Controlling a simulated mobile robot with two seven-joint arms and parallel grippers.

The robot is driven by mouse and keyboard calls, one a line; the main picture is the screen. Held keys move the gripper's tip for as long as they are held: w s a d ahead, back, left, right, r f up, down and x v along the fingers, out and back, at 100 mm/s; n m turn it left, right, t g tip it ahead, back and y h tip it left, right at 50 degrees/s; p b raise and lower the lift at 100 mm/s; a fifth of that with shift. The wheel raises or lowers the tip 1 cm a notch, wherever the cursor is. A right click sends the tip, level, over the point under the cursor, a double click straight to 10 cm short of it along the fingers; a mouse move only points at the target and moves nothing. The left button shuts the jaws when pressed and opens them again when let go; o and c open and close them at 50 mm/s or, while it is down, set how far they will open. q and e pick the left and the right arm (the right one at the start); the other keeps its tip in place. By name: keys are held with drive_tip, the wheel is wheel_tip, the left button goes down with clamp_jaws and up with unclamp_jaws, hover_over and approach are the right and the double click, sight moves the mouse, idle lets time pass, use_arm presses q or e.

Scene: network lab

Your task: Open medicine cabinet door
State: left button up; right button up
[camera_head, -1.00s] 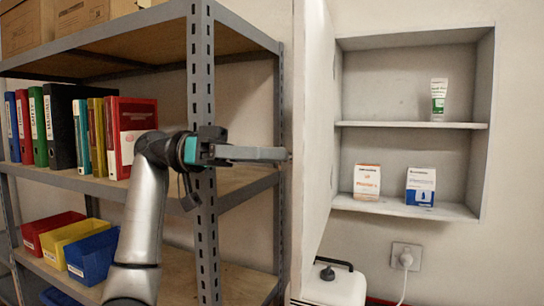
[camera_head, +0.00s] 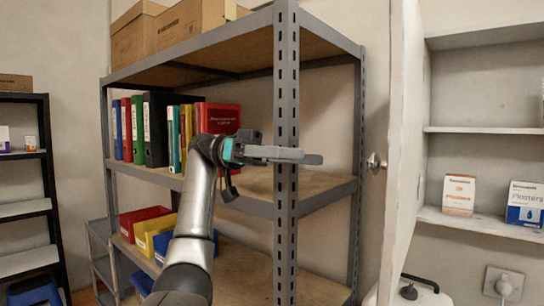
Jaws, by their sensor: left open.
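The medicine cabinet (camera_head: 480,130) is set in the wall at the right, and its right side is cut off by the picture edge. Its white door (camera_head: 401,130) stands swung wide open, seen nearly edge-on at the cabinet's left. A round metal knob (camera_head: 374,163) is on the door's outer face. My left gripper (camera_head: 318,160) is open, in front of the metal shelf and left of the knob, with a gap between them. It holds nothing. My right gripper is not in view.
An orange-and-white box (camera_head: 459,195) and a blue-and-white box (camera_head: 525,204) stand on the cabinet's lower shelf. The metal shelf's front post (camera_head: 286,220) is close by my left gripper. A white container (camera_head: 410,292) is below the cabinet.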

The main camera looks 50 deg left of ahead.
use_arm(q)
drive_tip(key=shift+v, duration=2.45)
